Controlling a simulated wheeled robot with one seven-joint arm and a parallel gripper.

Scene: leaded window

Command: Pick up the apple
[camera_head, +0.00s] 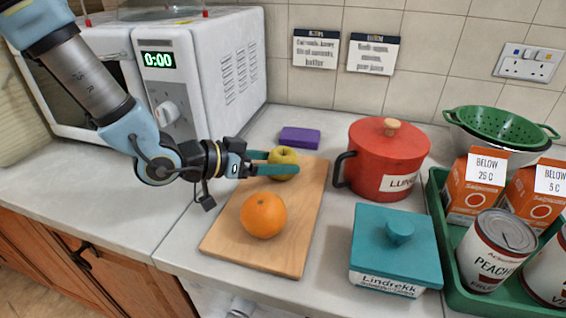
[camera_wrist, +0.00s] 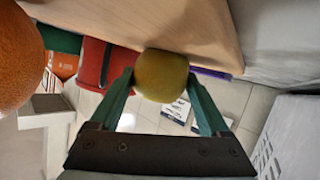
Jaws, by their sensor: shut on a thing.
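The yellow-green apple (camera_head: 284,157) is at the far end of the wooden cutting board (camera_head: 291,248) in the head view. My gripper (camera_head: 277,163) reaches in from the left, with its teal fingers on either side of the apple. In the wrist view the apple (camera_wrist: 161,75) sits between the two fingertips (camera_wrist: 160,82), which are shut on it. The apple's underside is hard to see, so I cannot tell whether it still touches the board.
An orange (camera_head: 263,214) lies on the board nearer the front. A red pot (camera_head: 388,165), a teal lidded box (camera_head: 393,243) and a green tray (camera_head: 447,254) stand to the right. A microwave (camera_head: 232,62) is behind left, and a purple sponge (camera_head: 300,137) lies behind the board.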

